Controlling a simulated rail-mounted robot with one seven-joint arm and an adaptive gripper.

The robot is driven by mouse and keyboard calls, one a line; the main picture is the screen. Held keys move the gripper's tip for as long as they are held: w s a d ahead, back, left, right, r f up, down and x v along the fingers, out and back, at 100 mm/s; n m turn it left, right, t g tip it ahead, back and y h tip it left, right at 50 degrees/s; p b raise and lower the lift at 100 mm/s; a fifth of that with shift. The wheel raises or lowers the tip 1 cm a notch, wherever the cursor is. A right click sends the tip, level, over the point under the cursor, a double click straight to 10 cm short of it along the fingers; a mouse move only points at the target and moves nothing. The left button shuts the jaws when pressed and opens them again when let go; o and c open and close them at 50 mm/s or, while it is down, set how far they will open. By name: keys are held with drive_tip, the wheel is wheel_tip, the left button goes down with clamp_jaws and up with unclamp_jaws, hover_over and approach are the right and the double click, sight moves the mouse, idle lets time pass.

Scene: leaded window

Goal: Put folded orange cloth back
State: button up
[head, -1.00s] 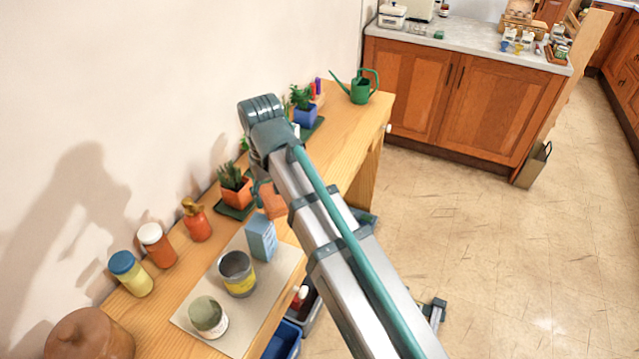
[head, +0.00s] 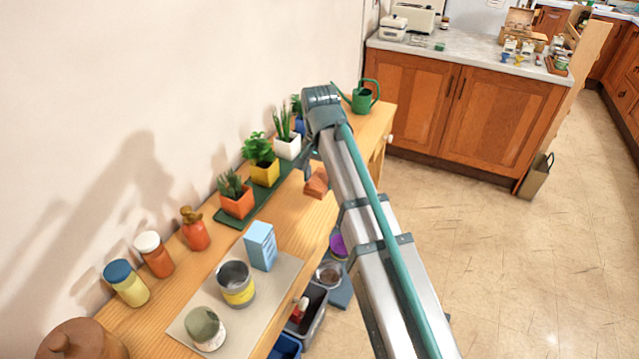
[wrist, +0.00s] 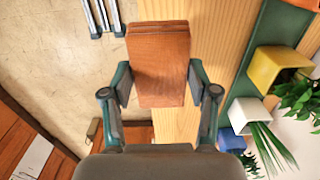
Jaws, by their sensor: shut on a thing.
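The folded orange cloth (head: 316,183) is a small flat block in the head view, over the front part of the wooden table, partly beside my arm. In the wrist view the cloth (wrist: 160,65) sits between the two fingers of my gripper (wrist: 160,83), long side pointing away from the palm. The fingers are shut on its left and right sides. It overlaps the table edge in the wrist view; its exact height above the table cannot be told. In the head view my arm hides most of the gripper.
Potted plants in orange (head: 237,203), yellow (head: 265,172) and white pots stand on a green strip along the wall. A blue box (head: 261,246), a tin (head: 236,284) and jars stand nearer. A green watering can (head: 362,97) is at the far end. Bins are below the front edge.

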sight(319, 168)
drive_tip(key=w, duration=0.2)
drive_tip(key=w+f+p, duration=0.1)
drive_tip(key=w, duration=0.1)
drive_tip(key=w+f, duration=0.1)
drive_tip(key=w, duration=0.1)
drive_tip(key=shift+w+a+f+p, duration=0.15)
drive_tip(key=shift+w+a+p, duration=0.15)
drive_tip(key=w+f, duration=0.2)
drive_tip(key=w+f+p, duration=0.1)
drive_tip(key=f, duration=0.2)
drive_tip(key=shift+w, duration=0.4)
drive_tip(key=shift+w+a+f+p, duration=0.1)
drive_tip(key=shift+w+f+p, duration=0.3)
drive_tip(key=shift+f, duration=0.15)
drive_tip(key=shift+w+f+p, duration=0.15)
drive_tip(key=shift+f+p, duration=0.25)
drive_tip(key=shift+f, duration=1.35)
drive_tip(key=shift+f, duration=0.15)
drive_tip(key=o, duration=1)
